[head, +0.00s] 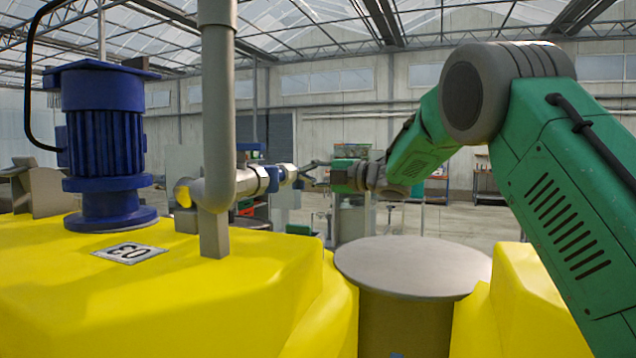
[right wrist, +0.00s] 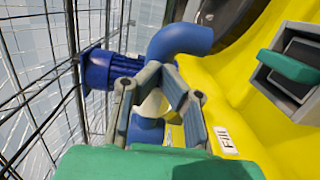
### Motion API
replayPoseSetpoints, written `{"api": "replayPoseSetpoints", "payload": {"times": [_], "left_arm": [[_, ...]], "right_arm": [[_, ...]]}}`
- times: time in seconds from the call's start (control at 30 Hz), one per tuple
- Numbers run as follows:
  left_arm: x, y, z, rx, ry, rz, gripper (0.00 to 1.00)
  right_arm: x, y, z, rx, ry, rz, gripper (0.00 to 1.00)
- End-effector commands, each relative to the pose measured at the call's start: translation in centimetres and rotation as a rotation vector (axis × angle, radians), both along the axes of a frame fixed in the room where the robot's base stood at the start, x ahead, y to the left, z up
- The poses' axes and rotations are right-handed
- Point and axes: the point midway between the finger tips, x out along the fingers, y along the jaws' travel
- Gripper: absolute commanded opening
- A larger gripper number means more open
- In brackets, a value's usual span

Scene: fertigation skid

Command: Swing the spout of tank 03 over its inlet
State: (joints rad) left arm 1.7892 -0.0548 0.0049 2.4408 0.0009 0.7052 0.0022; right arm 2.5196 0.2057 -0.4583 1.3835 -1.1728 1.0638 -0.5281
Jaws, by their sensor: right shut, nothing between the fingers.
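The yellow tank (head: 180,285) carries a label (head: 130,254) that reads 03, upside down to me. On it a grey pipe (head: 217,100) drops and bends into a short horizontal piece (head: 240,183) with a blue and metal collar, which may be the spout. My right gripper (head: 308,170) points left toward the collar's end; I cannot tell whether it touches. A Fill label (right wrist: 226,140) lies on yellow there. My left gripper is not in view.
A blue motor (head: 103,140) stands on the tank left of the pipe. A round grey lid (head: 412,266) sits right of the tank. A wire mesh (right wrist: 45,90) and a hatch with a green handle (right wrist: 290,66) flank the wrist view.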

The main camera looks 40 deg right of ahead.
Motion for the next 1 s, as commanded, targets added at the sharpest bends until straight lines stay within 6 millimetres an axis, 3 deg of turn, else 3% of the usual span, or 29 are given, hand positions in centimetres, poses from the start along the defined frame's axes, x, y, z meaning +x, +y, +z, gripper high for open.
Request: {"api": "replayPoseSetpoints", "payload": {"times": [0.7, 0.87, 1.0], "left_arm": [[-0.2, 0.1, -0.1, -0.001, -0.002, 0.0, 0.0], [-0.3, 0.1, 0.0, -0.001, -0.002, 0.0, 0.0], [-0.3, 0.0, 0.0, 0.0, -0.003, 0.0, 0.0]], "right_arm": [[0.0, -0.1, 0.0, 0.0, 0.0, -0.002, 0.0], [-1.8, -1.1, 0.0, 0.003, -0.001, -0.004, 0.0], [-4.6, -2.6, -0.1, 0.004, 0.0, -0.004, 0.0]]}}
